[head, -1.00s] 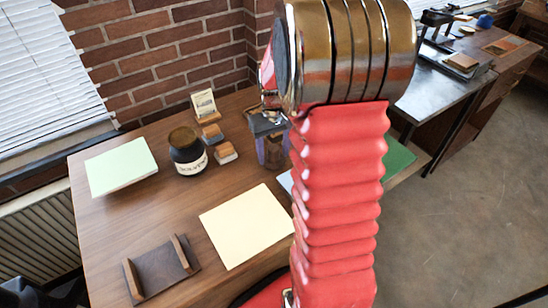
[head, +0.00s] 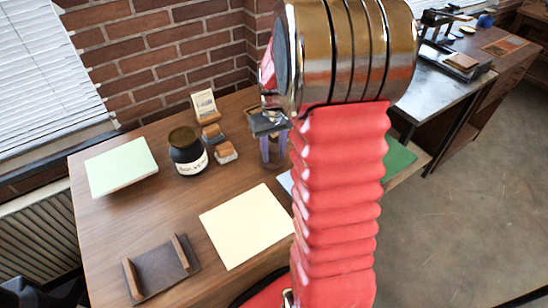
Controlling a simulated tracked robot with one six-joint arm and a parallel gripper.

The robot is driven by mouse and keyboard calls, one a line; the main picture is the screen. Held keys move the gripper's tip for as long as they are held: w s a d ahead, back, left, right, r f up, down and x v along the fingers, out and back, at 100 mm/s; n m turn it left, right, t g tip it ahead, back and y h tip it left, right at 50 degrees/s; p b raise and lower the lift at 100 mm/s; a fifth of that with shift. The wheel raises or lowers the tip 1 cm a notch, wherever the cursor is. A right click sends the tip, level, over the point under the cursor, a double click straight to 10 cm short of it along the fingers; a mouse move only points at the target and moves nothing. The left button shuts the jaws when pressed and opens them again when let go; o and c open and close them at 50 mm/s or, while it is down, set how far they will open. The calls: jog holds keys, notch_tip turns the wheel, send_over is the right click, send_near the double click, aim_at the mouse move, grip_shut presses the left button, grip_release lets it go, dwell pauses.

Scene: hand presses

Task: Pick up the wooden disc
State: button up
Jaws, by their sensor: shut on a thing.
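My gripper (head: 271,150) shows only in part, left of my red arm, over the right side of the wooden desk (head: 165,215). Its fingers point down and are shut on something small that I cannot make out. I cannot pick out the wooden disc anywhere; my arm hides part of the desk and much of the gripper. Whether the fingertips touch the desk is not clear.
A dark jar (head: 187,153), small wooden blocks (head: 226,152) and a small framed card (head: 204,106) stand left of the gripper. A pale green pad (head: 121,166), cream sheet (head: 247,225) and dark tray (head: 161,270) lie on the desk. Brick wall (head: 165,50) behind.

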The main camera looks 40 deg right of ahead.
aim_at(274, 147)
jog(key=shift+r, duration=0.45)
jog(key=shift+c, duration=1.4)
notch_tip(274, 147, up, 9)
jog(key=shift+r, duration=0.1)
